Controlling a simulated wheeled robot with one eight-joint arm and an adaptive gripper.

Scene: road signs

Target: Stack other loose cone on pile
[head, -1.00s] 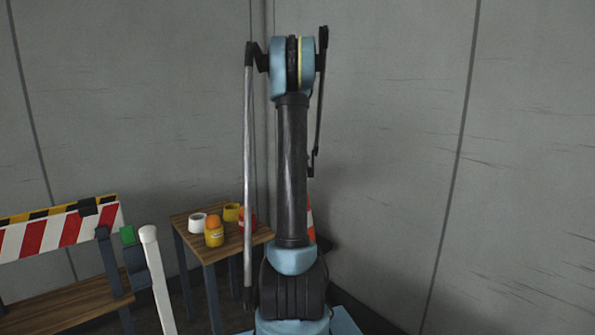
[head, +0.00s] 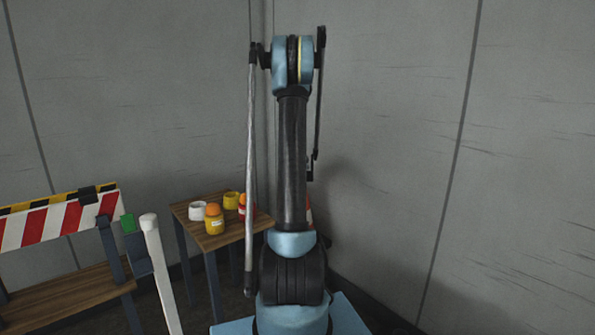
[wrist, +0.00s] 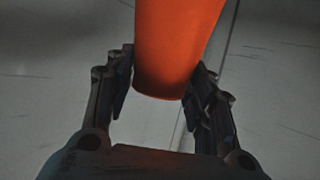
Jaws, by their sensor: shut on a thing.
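In the wrist view an orange cone (wrist: 175,45) stands between the two fingers of my gripper (wrist: 166,72). The fingers are shut on it. Only a plain orange stretch of it shows, with one rounded end near the palm; the rest runs out of the top of the picture. In the head view an orange-and-white striped piece, likely a cone (head: 309,212), shows as a thin sliver beside my arm. My arm hides most of it, and I cannot tell if it is the held one. No pile of cones is clearly in view.
A striped barrier (head: 58,222) and white post (head: 160,270) stand further left. Grey walls close the corner.

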